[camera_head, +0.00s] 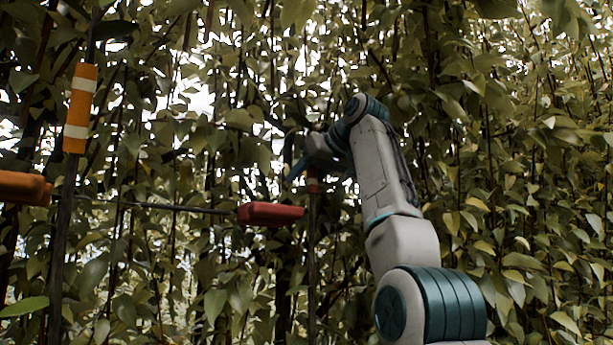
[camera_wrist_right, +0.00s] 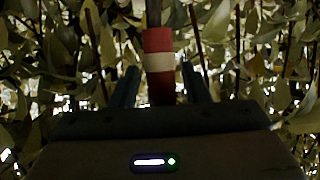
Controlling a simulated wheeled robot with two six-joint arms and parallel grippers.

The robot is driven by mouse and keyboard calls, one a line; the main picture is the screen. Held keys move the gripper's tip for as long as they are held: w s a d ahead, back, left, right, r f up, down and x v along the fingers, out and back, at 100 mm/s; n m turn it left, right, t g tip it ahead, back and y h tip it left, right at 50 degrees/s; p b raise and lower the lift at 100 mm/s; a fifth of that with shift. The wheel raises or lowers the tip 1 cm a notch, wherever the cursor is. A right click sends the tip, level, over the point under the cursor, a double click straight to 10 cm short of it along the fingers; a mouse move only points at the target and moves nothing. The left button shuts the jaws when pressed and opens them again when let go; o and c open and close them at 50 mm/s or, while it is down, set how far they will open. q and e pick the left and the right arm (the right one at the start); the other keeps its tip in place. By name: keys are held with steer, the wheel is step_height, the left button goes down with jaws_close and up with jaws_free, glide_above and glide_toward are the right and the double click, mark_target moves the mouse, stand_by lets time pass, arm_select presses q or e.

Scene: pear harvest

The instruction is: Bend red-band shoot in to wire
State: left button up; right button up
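In the right wrist view, the red band (camera_wrist_right: 158,92) with a white stripe wraps a dark upright shoot (camera_wrist_right: 153,14). My right gripper (camera_wrist_right: 162,72) is open, with a finger on each side of the band and gaps between. In the head view, the same gripper (camera_head: 296,166) is at the shoot (camera_head: 312,250), where part of the red band (camera_head: 313,185) shows below it. The wire (camera_head: 185,208) runs across to a red clip (camera_head: 270,213), left of and a little below the band. My left gripper is not in view.
Another shoot at left carries an orange band (camera_head: 80,108) with white stripes. An orange clip (camera_head: 25,188) is at the left edge near it. Dense leaves and thin stems fill the space behind and around. My right arm covers the foliage right of centre.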

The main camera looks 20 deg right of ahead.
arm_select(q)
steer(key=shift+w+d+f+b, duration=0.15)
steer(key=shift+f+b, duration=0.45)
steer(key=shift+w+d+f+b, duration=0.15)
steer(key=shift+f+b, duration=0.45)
arm_select(e)
steer(key=v, duration=1.1)
steer(key=shift+w+f, duration=0.1)
steer(key=shift+w, duration=0.1)
